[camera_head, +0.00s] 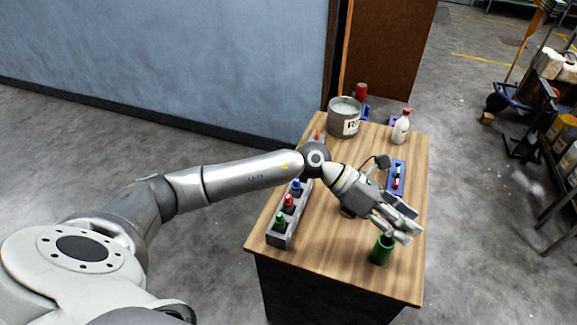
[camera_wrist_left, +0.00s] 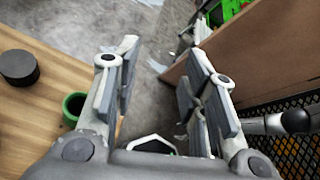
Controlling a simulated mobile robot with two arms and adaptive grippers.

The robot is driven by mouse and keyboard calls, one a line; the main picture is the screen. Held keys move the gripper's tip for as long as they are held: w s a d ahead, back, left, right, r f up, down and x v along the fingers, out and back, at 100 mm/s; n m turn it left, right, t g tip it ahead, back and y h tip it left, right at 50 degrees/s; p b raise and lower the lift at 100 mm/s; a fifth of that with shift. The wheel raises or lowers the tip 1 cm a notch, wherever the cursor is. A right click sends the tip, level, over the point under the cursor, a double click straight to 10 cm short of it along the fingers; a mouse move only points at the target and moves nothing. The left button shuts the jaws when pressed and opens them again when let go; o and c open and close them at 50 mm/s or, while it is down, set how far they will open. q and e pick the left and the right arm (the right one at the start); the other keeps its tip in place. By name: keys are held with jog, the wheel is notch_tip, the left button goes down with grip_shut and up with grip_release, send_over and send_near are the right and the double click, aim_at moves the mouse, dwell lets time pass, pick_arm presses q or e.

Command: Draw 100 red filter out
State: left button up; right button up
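My left gripper (camera_head: 408,226) is over the right part of the wooden table, just above and beside a green cup (camera_head: 382,250). In the left wrist view its fingers (camera_wrist_left: 160,85) are spread, with nothing between them. A grey rack (camera_head: 273,238) at the table's left edge holds items with green (camera_head: 280,218), red (camera_head: 289,201) and blue (camera_head: 297,185) tops. A blue tray (camera_head: 398,167) behind the gripper holds small red and green pieces (camera_head: 396,182). I cannot tell which item is the 100 red filter. My right gripper is not in view.
A grey pot (camera_head: 344,117) with a partly readable label stands at the table's back. A white bottle (camera_head: 401,128) with a red cap stands at the back right. A red-topped item (camera_head: 361,91) is behind the pot. A cart (camera_head: 540,105) stands right of the table.

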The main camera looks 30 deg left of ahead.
pick_arm(q)
jog(key=w+a+f+m+g+y, duration=0.1)
jog(key=a+f+m+y, duration=0.3)
jog(key=a, duration=0.6)
jog(key=g+y, duration=0.1)
jog(key=y, duration=0.8)
send_over(288, 196)
jog(key=shift+f, duration=0.1)
notch_tip(288, 196, down, 8)
jog(key=b, duration=0.6)
jog(key=shift+f, duration=0.2)
jog(key=shift+r, duration=0.1)
grip_shut()
